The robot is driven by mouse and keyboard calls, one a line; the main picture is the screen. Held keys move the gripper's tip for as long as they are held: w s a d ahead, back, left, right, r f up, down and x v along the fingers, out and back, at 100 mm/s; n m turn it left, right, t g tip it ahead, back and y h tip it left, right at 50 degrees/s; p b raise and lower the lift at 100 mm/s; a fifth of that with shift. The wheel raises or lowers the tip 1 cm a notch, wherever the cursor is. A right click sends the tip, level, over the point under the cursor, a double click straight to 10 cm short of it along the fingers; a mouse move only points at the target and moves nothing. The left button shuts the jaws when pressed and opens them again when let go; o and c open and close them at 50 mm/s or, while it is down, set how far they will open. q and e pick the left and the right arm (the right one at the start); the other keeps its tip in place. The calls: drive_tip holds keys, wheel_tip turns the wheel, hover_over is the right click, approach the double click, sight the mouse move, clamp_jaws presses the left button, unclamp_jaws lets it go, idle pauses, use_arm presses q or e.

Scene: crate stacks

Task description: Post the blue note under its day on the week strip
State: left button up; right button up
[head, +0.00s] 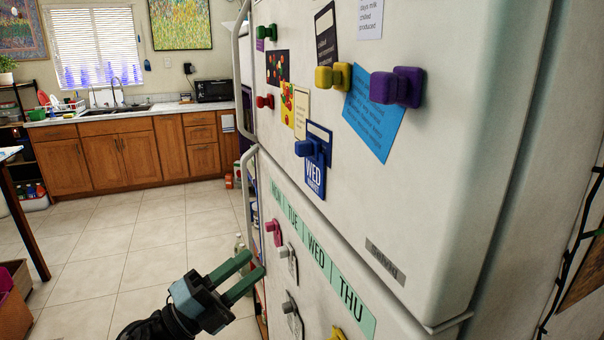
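The dark blue note (315,183) reads WED and hangs on the upper fridge door under a blue magnet (306,148). The mint green week strip (317,250) runs along the lower door, showing MON, TUE, WED and THU. My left gripper (257,263) is open and empty, its two green fingers apart, left of the strip and lower than the note. It does not visibly hold anything. My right gripper is not in view.
Below the strip are a pink magnet (272,227), grey magnets (289,308) with small papers, and a yellow magnet (335,334). Door handles (250,190) edge the fridge. Tiled floor (130,240) is open at left.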

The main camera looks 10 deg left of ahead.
use_arm(q)
wheel_tip(320, 180, up, 12)
drive_tip(key=d+r+m+g+h+b, duration=0.1)
drive_tip(key=m+g+h, duration=0.2)
drive_tip(key=m+g, duration=0.8)
drive_tip(key=m+t+y, duration=0.4)
drive_tip(key=m+t, duration=0.1)
drive_tip(key=m, duration=0.3)
approach(296, 150)
drive_tip(key=x, duration=0.6)
drive_tip(key=shift+w+d+r+p, duration=0.15)
drive_tip(key=shift+d+r+p, duration=0.1)
drive_tip(key=shift+d+p, duration=0.15)
drive_tip(key=shift+w+d, duration=0.4)
drive_tip(key=shift+d, duration=0.1)
drive_tip(key=shift+w+d+f, duration=0.15)
drive_tip(key=shift+w+d, duration=0.05)
drive_tip(key=shift+d, duration=0.05)
drive_tip(key=shift+c, duration=0.4)
drive_tip(key=c, duration=0.7)
drive_tip(key=shift+v, duration=2.55)
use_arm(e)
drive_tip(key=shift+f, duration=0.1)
